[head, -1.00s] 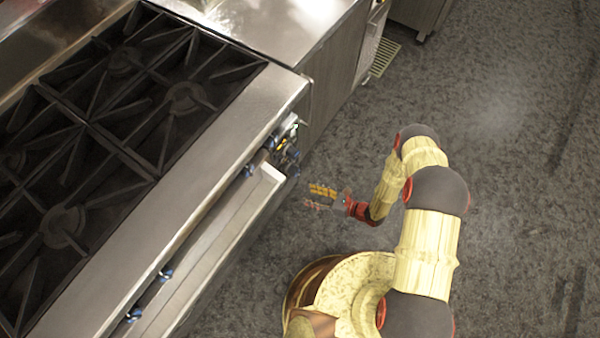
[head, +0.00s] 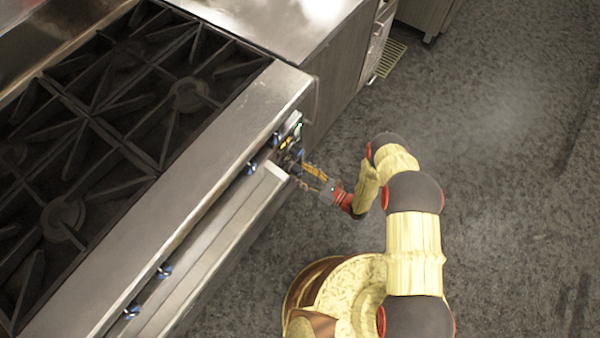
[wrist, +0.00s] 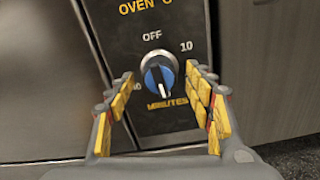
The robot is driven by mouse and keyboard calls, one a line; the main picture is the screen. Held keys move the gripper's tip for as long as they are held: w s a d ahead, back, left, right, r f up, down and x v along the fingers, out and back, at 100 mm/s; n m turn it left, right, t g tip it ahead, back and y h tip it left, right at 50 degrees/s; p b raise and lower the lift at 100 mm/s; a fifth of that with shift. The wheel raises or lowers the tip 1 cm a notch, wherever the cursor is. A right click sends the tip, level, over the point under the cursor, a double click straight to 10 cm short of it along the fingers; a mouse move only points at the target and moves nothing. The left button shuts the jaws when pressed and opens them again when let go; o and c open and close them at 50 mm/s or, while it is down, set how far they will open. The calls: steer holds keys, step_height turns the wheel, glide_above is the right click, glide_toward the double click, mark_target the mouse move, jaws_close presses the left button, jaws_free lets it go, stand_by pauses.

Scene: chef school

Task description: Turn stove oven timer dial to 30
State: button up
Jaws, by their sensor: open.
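The oven timer dial (wrist: 159,75) is a round knob with a blue face and a white pointer bar, on a black panel (wrist: 185,118) in the wrist view. The panel reads OFF above the dial, 10 at its upper right and MINUTES below; the number at its lower left is partly hidden by a finger. The pointer bar stands nearly upright. My gripper (wrist: 165,105) is open, with one yellow-padded finger on each side of the dial in the picture. I cannot tell whether either touches it. In the head view my gripper (head: 308,178) is at the stove's front right corner.
The stove (head: 165,205) has black burner grates on top and several blue knobs along its front, above a protruding metal ledge (head: 225,225). Grey floor to the right is open.

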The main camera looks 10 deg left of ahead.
steer(key=shift+w+a, duration=0.2)
steer(key=shift+a, duration=0.4)
steer(key=c, duration=0.3)
steer(key=c, duration=0.8)
steer(key=shift+c, duration=0.3)
steer(key=shift+m+b, duration=0.55)
steer(key=shift+m, duration=0.05)
steer(key=o, duration=1.2)
steer(key=shift+c, duration=0.2)
